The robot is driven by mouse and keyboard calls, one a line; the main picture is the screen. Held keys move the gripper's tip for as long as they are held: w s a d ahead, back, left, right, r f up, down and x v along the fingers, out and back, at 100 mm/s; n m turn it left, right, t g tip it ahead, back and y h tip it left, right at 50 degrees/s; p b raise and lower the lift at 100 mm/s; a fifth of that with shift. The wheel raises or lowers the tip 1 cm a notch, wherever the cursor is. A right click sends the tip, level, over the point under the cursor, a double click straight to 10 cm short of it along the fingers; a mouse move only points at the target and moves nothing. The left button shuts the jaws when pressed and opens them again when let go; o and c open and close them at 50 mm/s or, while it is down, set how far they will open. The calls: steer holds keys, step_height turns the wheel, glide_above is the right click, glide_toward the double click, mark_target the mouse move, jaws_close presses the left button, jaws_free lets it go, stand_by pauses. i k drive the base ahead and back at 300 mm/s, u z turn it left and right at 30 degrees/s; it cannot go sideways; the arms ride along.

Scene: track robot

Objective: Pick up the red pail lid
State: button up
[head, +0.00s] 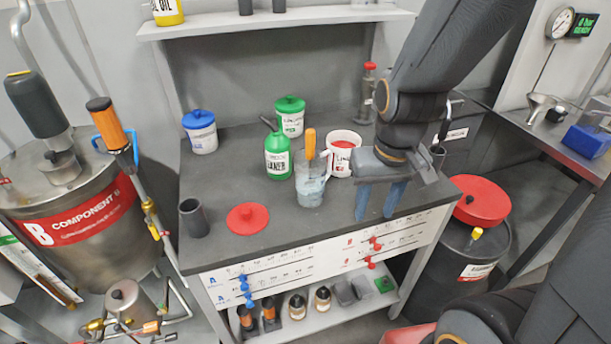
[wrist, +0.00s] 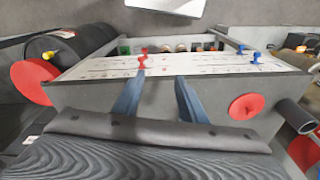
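The red pail lid (head: 247,218) lies flat on the dark bench top, a round disc with a small knob in its middle. It also shows in the wrist view (wrist: 247,106), right of the fingers. My gripper (head: 377,217) points down over the bench's front right part, well to the right of the lid. In the wrist view, its two blue-grey fingers (wrist: 160,76) are apart with nothing between them. An open white pail with red contents (head: 341,165) stands just left of my gripper.
A clear jug with an orange-handled tool (head: 311,185) and a green cleaner can (head: 277,160) stand between lid and gripper, slightly behind. A grey cup (head: 193,218) stands left of the lid. Blue-lidded (head: 200,135) and green-lidded (head: 290,120) pails stand behind. The front bench strip is clear.

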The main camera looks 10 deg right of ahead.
mark_target(248, 219)
steer(key=u, duration=0.45)
steer(key=k, duration=0.55)
steer(key=u, duration=1.25)
steer(key=i, duration=0.9)
steer(key=z, duration=0.25)
